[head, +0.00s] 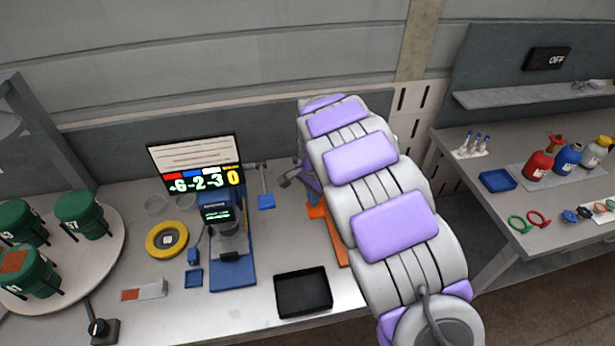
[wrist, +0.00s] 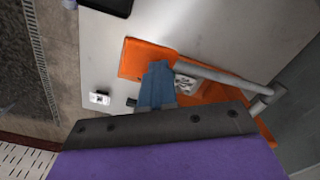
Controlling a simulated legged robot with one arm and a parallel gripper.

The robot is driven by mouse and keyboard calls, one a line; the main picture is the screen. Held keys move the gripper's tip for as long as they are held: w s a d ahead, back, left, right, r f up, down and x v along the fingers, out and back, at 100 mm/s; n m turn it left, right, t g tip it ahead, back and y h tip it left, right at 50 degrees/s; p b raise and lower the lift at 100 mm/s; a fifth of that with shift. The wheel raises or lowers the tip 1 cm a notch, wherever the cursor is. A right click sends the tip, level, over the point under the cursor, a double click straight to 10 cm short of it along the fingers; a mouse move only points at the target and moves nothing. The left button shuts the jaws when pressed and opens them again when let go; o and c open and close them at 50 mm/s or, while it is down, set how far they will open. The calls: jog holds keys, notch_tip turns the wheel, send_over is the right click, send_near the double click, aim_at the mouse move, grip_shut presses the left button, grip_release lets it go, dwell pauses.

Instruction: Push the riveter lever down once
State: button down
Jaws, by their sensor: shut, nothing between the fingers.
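The orange riveter base (head: 334,240) stands on the bench at the right side and is partly hidden behind my arm in the head view. In the wrist view the orange base (wrist: 145,58) lies under my gripper. A grey bar (wrist: 215,76), which looks like the riveter lever, runs across it to the right. My gripper (wrist: 160,66) is shut and empty, its blue fingers pointing over the orange base, left of the bar's near end. I cannot tell whether the fingers touch the riveter. In the head view my arm covers most of the gripper.
A black tray (head: 303,292) lies in front of the riveter. Left of it are a blue machine (head: 232,270), a display (head: 195,160), a yellow ring (head: 167,240) and green containers (head: 82,214) on a round table. A second bench (head: 470,180) with bottles stands right.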

notch_tip(320, 180, up, 10)
jog(key=p, duration=0.3)
jog(key=shift+f, duration=0.15)
dwell(0.3)
jog(key=shift+s, duration=0.1)
jog(key=s+d+r+n+b, duration=0.25)
jog(key=s+d+b, duration=0.45)
jog(key=s+d, duration=0.65)
jog(key=s+d+f+n+g+b, duration=0.1)
jog(key=s+f+n+b, duration=0.2)
jog(key=s, duration=1)
jog(key=s+d+f+n+b, duration=0.1)
jog(key=s+f+n+b, duration=0.2)
jog(key=s, duration=1)
notch_tip(320, 180, down, 3)
jog(key=shift+s+d+r+g, duration=0.2)
jog(key=shift+d+g, duration=0.2)
